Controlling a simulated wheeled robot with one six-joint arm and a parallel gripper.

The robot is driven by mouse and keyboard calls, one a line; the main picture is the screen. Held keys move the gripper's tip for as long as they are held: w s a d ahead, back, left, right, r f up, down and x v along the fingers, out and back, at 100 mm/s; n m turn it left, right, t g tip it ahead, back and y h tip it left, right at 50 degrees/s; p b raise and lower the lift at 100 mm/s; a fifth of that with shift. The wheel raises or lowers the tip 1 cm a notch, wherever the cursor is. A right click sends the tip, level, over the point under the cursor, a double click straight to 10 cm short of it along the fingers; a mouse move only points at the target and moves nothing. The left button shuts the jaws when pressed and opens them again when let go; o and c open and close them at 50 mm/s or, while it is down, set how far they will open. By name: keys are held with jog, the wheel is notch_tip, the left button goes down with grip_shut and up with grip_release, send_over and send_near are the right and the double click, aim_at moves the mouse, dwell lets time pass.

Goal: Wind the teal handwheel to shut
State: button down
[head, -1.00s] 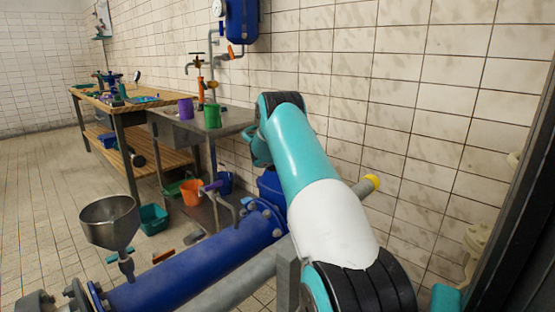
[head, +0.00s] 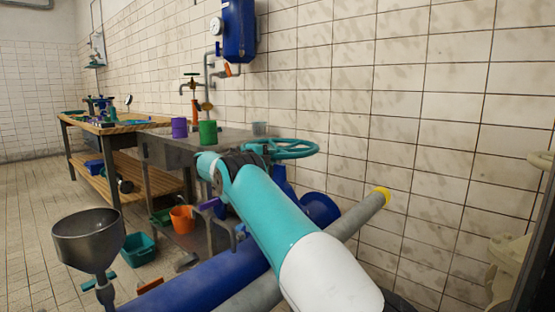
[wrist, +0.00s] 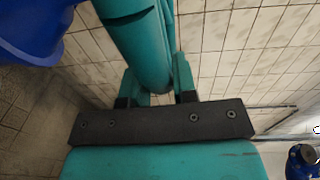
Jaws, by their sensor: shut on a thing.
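The teal handwheel (head: 292,149) sits level on top of the blue valve and pipework, just beyond my arm in the head view. Its near left part is hidden behind my arm. In the wrist view, a thick teal bar of the handwheel (wrist: 142,45) runs down between the two fingers of my gripper (wrist: 158,85). The gripper is shut on it. My fingertips are not clearly seen in the head view.
A blue pipe (head: 190,281) and a grey pipe with a yellow end (head: 345,220) run below my arm. A metal funnel (head: 88,238) stands at lower left. The steel sink table (head: 172,150) stands behind, and the tiled wall (head: 420,130) is close on the right.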

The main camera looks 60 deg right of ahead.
jog(key=shift+w, duration=0.15)
dwell(0.3)
jog(key=c, duration=0.9)
grip_release()
jog(key=a, duration=0.5)
jog(key=w+a, duration=0.1)
jog(key=a, duration=0.1)
jog(key=shift+w+a+r, duration=0.1)
jog(key=shift+a+r, duration=0.15)
